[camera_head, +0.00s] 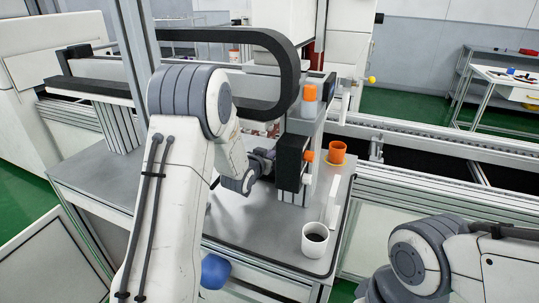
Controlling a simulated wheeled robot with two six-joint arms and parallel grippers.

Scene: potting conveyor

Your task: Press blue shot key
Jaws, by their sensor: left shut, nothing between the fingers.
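My left arm reaches over the grey worktop to a black box unit (289,165) with an orange knob (309,156) on its right side. My left gripper (267,160) is small and dark at the box's left side and is shut, with nothing held. I cannot tell whether it touches the box. No blue key can be made out on the box; the face toward the gripper is partly hidden. A rounded blue thing (215,271) shows low beside my left arm, partly covered by it; I cannot tell what it is. Only part of my right arm shows, lower right; its gripper is out of view.
A white cup with dark contents (315,240) stands at the worktop's front right. An orange pot (337,152) stands behind it, near the conveyor rail (430,150). An orange-topped container (309,98) sits above the box. A black cable loop (285,60) arches overhead.

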